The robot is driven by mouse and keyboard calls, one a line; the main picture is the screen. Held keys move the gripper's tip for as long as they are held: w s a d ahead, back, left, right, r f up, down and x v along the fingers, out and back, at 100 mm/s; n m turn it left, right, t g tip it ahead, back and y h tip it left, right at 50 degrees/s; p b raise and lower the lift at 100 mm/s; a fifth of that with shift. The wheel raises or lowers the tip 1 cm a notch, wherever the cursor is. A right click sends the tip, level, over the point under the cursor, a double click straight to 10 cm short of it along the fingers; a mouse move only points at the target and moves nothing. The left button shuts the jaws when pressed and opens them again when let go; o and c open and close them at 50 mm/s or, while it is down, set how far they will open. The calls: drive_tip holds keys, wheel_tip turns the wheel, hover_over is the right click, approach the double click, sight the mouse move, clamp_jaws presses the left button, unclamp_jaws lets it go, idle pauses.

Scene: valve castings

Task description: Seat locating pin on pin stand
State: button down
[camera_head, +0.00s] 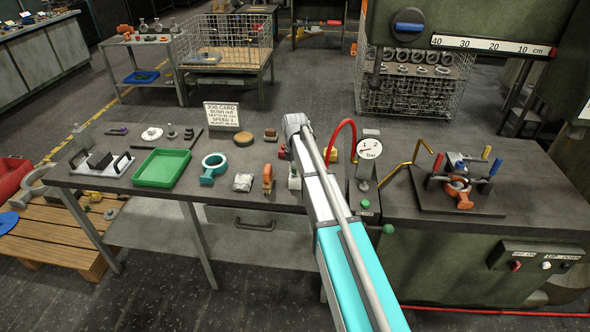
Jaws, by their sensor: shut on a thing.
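My arm reaches up over the bench from the bottom of the view. My gripper does not show. At the back left of the bench, a pale round disc with a dark knob (152,134) sits beside two small dark upright pieces, one in the middle (171,131) and one at the right (189,133). I cannot tell which of these, if any, is the pin stand. I cannot make out the locating pin.
A green tray (162,167), a teal ring casting (213,166) and an orange clamp (267,179) lie along the front of the bench. A job card (222,115) stands behind. A pressure gauge (370,149) and a fixture (459,184) are to the right.

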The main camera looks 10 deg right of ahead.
drive_tip(key=shift+f+b, duration=0.6)
drive_tip(key=shift+f, duration=0.05)
drive_tip(key=shift+c, duration=2.1)
unclamp_jaws()
drive_tip(key=shift+r, duration=0.2)
wheel_tip(320, 180, up, 10)
drive_tip(key=p, duration=1)
drive_tip(key=shift+f, duration=0.2)
drive_tip(key=shift+s, duration=0.1)
